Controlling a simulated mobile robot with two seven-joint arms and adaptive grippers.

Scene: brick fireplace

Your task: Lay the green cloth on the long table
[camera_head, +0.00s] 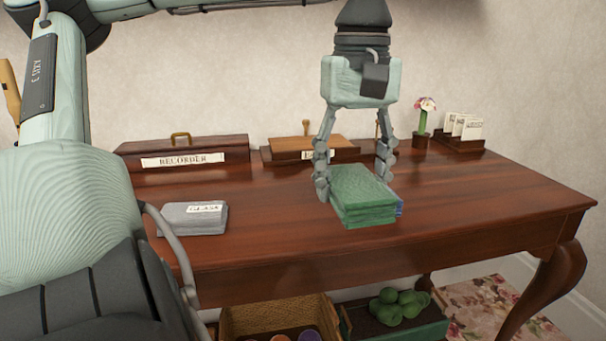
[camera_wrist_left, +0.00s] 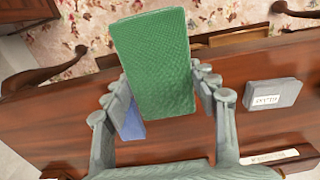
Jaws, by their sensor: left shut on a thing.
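The green cloth (camera_head: 362,195) is a thick folded stack over the right-middle part of the long table (camera_head: 500,205). My left gripper (camera_head: 355,180) points down with its fingers on either side of the cloth, shut on it. In the left wrist view the cloth (camera_wrist_left: 155,65) sits between the finger pads. I cannot tell whether its underside touches the tabletop. A blue item (camera_head: 399,207) shows partly behind and below the cloth, mostly hidden; it also shows in the left wrist view (camera_wrist_left: 130,122). My right gripper is not in view.
A grey labelled cloth stack (camera_head: 192,220) lies on the table's left. A recorder box (camera_head: 185,155), a wooden box (camera_head: 310,147), a flower pot (camera_head: 420,139) and a card holder (camera_head: 459,143) line the back. Crates (camera_head: 280,318) stand below. The table's right end is clear.

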